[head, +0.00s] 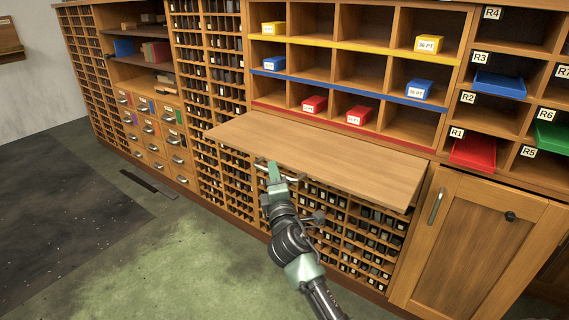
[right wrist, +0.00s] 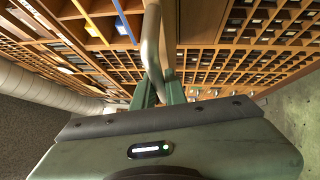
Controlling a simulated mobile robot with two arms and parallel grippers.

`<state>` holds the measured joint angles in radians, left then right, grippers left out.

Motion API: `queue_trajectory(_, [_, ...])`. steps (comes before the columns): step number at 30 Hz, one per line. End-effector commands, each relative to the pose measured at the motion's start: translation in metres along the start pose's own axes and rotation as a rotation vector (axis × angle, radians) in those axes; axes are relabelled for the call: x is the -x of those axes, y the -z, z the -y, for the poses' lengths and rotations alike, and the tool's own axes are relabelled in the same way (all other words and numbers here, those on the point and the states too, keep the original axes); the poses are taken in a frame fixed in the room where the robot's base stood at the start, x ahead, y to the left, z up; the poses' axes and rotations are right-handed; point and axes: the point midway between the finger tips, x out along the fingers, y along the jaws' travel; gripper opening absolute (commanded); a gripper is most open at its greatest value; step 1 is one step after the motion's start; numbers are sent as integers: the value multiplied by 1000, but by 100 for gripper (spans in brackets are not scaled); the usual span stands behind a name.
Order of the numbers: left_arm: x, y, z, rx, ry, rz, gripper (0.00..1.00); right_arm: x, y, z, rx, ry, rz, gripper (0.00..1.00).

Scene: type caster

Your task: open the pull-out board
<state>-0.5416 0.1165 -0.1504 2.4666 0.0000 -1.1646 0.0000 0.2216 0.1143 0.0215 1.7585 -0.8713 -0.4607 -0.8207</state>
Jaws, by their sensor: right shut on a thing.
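The pull-out board (head: 325,155) is a flat wooden panel that sticks out from the cabinet below the red-edged shelf row. A metal bar handle (head: 292,177) sits along its front edge. My right gripper (head: 273,170) is at this handle, under the front edge and left of the board's middle. In the right wrist view the green fingers of my right gripper (right wrist: 159,92) are closed around the curved metal handle (right wrist: 151,45). The fingers partly hide the handle. My left gripper is not in view.
Pigeonholes with small dark blocks (head: 350,225) fill the cabinet below the board. A cabinet door (head: 480,245) with a metal handle is at the right. Open shelves above hold small yellow, blue and red boxes. The green floor (head: 200,260) in front is clear.

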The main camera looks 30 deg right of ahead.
Motion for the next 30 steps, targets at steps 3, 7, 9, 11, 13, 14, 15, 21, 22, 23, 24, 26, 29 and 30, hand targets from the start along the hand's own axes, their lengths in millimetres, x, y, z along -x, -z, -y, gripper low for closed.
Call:
queue_trajectory(3, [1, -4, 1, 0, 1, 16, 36, 13, 13, -1, -3, 5, -1, 0])
queue_trajectory(7, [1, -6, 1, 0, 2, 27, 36, 20, 20, -3, -2, 4, 0, 0])
queue_trajectory(9, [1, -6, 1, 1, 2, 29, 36, 22, 22, -4, -1, 4, 1, 0])
queue_trajectory(11, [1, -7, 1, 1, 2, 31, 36, 23, 22, -4, -1, 4, 1, 0])
queue_trajectory(13, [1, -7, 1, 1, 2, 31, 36, 23, 23, -4, 0, 3, 1, 0])
queue_trajectory(14, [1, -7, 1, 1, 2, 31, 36, 23, 23, -4, 0, 3, 1, 0])
queue_trajectory(15, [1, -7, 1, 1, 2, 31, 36, 23, 23, -4, 0, 3, 1, 0])
queue_trajectory(21, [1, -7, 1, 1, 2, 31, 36, 23, 23, -4, 0, 4, 1, 18])
queue_trajectory(22, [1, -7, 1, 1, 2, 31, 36, 23, 23, -4, 0, 4, 1, 26])
queue_trajectory(23, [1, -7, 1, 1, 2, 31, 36, 23, 23, -4, 0, 3, 0, 34])
queue_trajectory(24, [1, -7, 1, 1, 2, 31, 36, 23, 23, -4, 0, 3, 0, 34])
queue_trajectory(26, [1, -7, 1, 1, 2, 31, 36, 23, 23, -5, 0, 3, 0, 34])
queue_trajectory(29, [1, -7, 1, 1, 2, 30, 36, 23, 22, -5, 0, 2, 0, 34])
queue_trajectory(30, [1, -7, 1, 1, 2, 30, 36, 22, 22, -5, 0, 2, 0, 34])
